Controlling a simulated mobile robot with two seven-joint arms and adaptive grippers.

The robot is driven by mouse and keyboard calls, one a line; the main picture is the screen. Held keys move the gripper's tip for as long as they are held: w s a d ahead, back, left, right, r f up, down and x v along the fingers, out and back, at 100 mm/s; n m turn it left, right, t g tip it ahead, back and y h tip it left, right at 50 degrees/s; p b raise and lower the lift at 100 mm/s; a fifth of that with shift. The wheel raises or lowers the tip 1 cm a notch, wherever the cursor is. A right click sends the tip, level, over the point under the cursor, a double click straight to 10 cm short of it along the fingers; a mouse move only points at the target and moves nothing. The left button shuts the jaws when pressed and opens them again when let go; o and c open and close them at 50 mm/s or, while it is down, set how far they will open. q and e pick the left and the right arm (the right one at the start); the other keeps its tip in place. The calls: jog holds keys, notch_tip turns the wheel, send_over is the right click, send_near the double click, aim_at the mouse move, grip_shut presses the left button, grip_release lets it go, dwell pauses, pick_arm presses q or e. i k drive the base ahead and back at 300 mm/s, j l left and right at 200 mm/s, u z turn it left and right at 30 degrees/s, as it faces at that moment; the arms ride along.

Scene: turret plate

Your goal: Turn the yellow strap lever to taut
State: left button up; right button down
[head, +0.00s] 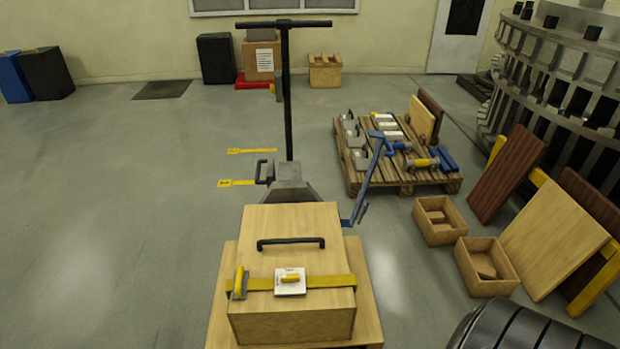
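A yellow strap (330,282) runs across the front part of a wooden box (270,223) with a black handle (291,243) on its lid. A white plate (290,288) with small lettering, too small to read, sits mid-strap. A small yellow lever (291,278) lies across this plate, roughly sideways. A larger yellow piece (240,283) stands at the strap's left end. I cannot tell how tight the strap is. Neither of my grippers shows in the head view, and nothing is touching the strap or the lever.
The box stands on a wooden board (368,316) before a black T-handled post (288,95). A slanted blue bar (370,170) rises behind its right side. A loaded pallet (400,183), two open wooden boxes and leaning panels stand right. A black ribbed object (530,330) fills the lower right. Left floor is clear.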

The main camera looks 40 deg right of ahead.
aim_at(287, 278)
jog(key=z, duration=1.1)
